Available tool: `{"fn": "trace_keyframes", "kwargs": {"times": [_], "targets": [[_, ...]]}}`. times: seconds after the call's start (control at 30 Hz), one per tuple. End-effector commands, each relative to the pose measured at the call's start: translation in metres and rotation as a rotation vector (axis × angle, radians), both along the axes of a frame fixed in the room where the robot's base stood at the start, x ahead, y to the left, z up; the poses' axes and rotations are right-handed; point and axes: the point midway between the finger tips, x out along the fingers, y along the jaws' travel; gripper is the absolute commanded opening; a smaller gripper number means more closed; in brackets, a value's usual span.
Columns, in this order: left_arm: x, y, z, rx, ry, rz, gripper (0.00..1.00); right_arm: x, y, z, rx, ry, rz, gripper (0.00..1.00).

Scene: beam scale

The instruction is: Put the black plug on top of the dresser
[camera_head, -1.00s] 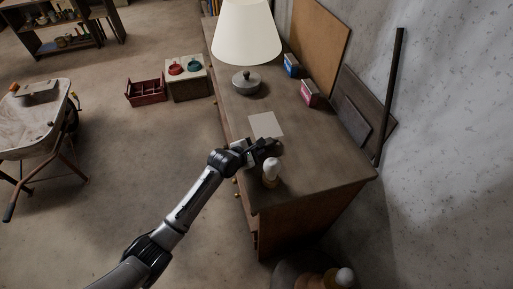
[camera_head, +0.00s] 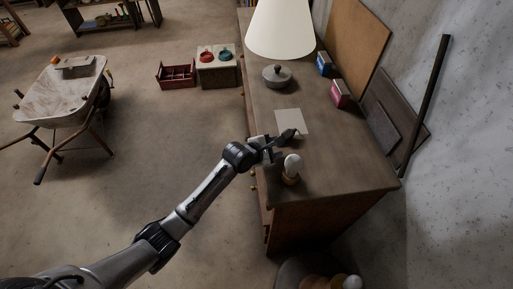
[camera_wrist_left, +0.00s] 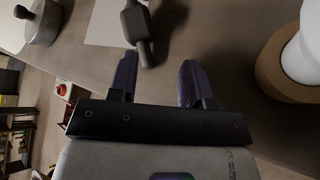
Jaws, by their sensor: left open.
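In the head view the dark plug (camera_head: 287,134) shows at the paper's near edge, just beyond my left gripper. My left gripper (camera_wrist_left: 157,75) is open, its two purple fingers apart. The plug's narrow near end reaches toward the gap between the fingertips, closer to the left finger in the wrist view. I cannot tell if it touches that finger. In the head view my left gripper (camera_head: 272,150) is over the dresser's left edge. My right gripper is not in view.
A white bulb on a tan base (camera_head: 292,165) stands close beside my gripper. The paper (camera_head: 291,121), lamp (camera_head: 281,30), blue box (camera_head: 323,63) and pink box (camera_head: 340,94) are farther back on the dresser. The dresser's right front is clear.

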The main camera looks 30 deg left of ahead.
Motion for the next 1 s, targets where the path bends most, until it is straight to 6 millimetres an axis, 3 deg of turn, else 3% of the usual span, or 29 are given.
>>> {"fn": "trace_keyframes", "kwargs": {"times": [0.5, 0.7, 1.0], "targets": [[-0.071, 0.030, 0.046, 0.002, -0.018, 0.005, 0.45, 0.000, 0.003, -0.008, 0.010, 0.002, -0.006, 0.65], [-0.084, 0.035, 0.053, 0.002, -0.019, 0.006, 0.45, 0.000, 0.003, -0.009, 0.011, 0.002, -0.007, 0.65], [-0.087, 0.036, 0.056, 0.002, -0.019, 0.006, 0.45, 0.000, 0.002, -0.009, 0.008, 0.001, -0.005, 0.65]]}}
